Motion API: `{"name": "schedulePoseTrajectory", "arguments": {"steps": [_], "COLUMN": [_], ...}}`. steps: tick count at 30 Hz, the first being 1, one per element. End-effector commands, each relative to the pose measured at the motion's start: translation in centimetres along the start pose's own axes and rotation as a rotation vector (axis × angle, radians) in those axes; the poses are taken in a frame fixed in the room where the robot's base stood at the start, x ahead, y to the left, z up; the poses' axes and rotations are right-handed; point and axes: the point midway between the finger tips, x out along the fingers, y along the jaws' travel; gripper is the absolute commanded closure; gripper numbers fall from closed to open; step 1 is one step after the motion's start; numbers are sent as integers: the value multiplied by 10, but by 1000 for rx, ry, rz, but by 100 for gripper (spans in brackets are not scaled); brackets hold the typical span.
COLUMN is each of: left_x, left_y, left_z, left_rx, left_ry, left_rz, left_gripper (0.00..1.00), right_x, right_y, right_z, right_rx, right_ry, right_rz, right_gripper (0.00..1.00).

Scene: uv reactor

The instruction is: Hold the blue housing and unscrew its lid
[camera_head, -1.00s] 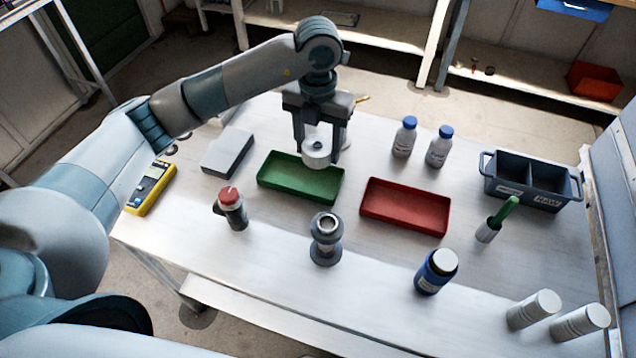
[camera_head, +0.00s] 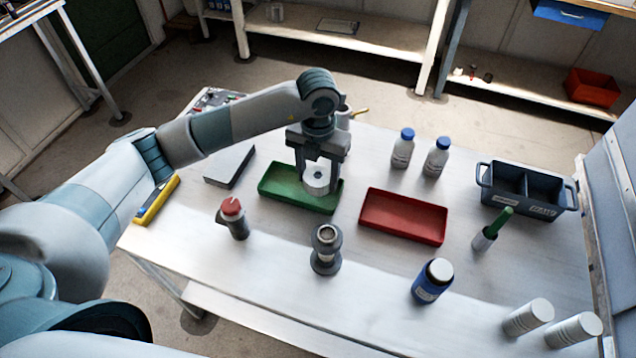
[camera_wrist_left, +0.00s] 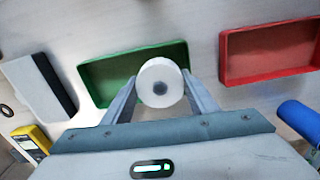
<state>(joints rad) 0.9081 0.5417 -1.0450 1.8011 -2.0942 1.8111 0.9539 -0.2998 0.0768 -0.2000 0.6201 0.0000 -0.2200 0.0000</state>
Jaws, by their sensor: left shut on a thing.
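The blue housing (camera_head: 431,284) stands upright near the table's front edge, right of centre, with a pale lid (camera_head: 440,270) with a dark rim on top. Part of the blue housing shows at the right edge of the wrist view (camera_wrist_left: 299,117). My left gripper (camera_head: 318,187) is well behind and left of it, over the right part of the green tray (camera_head: 275,195). It is shut on a white round piece (camera_wrist_left: 160,84) with a dark centre. I cannot tell whether this piece touches the tray. My right gripper is not in view.
A red tray (camera_head: 400,232), a grey cylindrical fitting (camera_head: 325,255) and a red-topped part (camera_head: 233,218) stand nearby. Blue-capped bottles (camera_head: 403,150) and a dark two-compartment bin (camera_head: 525,195) stand farther back. Bare table surrounds the housing.

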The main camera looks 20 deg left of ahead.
Motion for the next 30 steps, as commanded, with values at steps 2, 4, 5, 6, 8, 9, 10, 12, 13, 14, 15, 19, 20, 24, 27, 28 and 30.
{"name": "schedulePoseTrajectory", "arguments": {"steps": [2,4,5,6,8,9,10,12,13,14,15,19,20,24,27,28,30], "left_x": [0,0,1,3,8,12,16,24,28,30,34,37,37,37,40,41,40], "left_y": [0,0,0,0,0,0,0,0,0,0,0,0,0,0,0,0,0], "left_z": [0,0,0,0,-1,-1,-1,-1,-1,-1,0,0,0,0,0,0,0], "left_rx": [0,0,0,0,1,2,1,0,0,0,0,1,1,1,1,1,1], "left_ry": [0,0,0,1,2,2,3,3,3,2,1,-1,-1,-1,-1,-1,-1], "left_rz": [0,0,0,0,0,0,0,0,-1,0,0,0,0,0,0,0,0], "left_gripper": [74,74,74,74,74,74,74,74,74,74,74,74,74,74,74,74,39], "right_x": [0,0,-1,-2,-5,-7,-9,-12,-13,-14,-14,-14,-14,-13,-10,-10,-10], "right_y": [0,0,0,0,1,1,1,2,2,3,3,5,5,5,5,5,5], "right_z": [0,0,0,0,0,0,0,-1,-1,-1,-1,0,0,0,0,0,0], "right_rx": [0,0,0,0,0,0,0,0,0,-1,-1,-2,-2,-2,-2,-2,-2], "right_ry": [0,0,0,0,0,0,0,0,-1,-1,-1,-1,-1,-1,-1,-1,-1], "right_rz": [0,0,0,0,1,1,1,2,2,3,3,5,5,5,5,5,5], "right_gripper": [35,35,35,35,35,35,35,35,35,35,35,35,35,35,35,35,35]}}
